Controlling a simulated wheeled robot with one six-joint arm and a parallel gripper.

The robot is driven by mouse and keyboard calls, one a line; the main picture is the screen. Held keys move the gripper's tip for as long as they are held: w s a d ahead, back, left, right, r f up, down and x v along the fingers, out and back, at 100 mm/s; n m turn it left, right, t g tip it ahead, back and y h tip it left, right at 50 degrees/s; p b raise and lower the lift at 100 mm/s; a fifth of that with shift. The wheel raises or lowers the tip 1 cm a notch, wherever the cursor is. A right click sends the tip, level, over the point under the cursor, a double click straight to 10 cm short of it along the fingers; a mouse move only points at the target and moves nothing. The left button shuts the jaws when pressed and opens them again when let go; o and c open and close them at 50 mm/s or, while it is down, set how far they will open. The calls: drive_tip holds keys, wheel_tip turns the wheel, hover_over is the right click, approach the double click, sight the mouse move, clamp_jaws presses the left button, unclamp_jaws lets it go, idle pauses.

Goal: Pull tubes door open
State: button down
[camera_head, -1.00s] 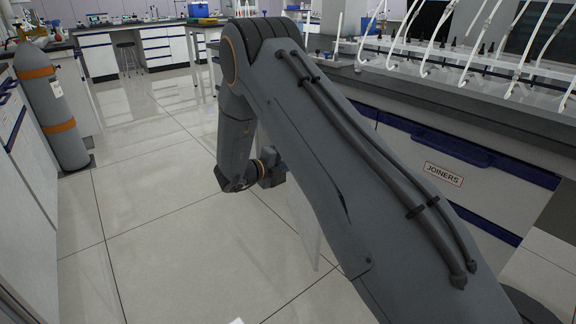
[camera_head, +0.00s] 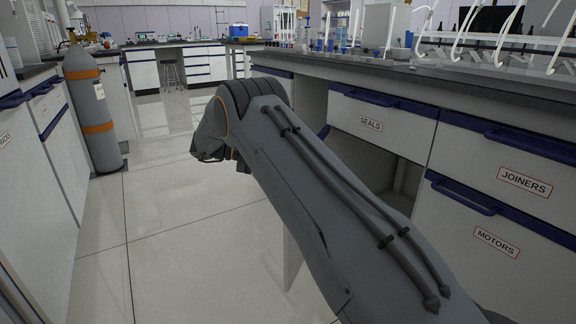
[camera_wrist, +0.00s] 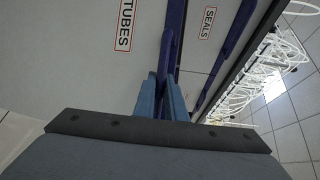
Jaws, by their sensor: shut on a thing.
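The tubes door (camera_wrist: 75,60) shows in the wrist view with its TUBES label (camera_wrist: 125,24). Its blue handle (camera_wrist: 173,40) runs along the door's edge. My gripper (camera_wrist: 160,88) is shut on this handle, with the blue fingers close together around it. In the head view my arm hides the gripper and the handle. A white panel (camera_head: 292,262), apparently the tubes door swung out, stands below my arm. Behind it the dark cabinet opening (camera_head: 362,160) shows under the SEALS drawer (camera_head: 372,128).
The JOINERS (camera_head: 525,182) and MOTORS (camera_head: 497,240) drawers are at the right, under the lab bench (camera_head: 470,92). A grey gas cylinder (camera_head: 92,110) stands at the left by more cabinets. The tiled floor (camera_head: 160,210) between is clear.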

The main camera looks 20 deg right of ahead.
drive_tip(key=shift+w+a, duration=0.1)
drive_tip(key=shift+w, duration=0.2)
drive_tip(key=c, duration=2.1)
unclamp_jaws()
drive_tip(key=shift+a, duration=0.15)
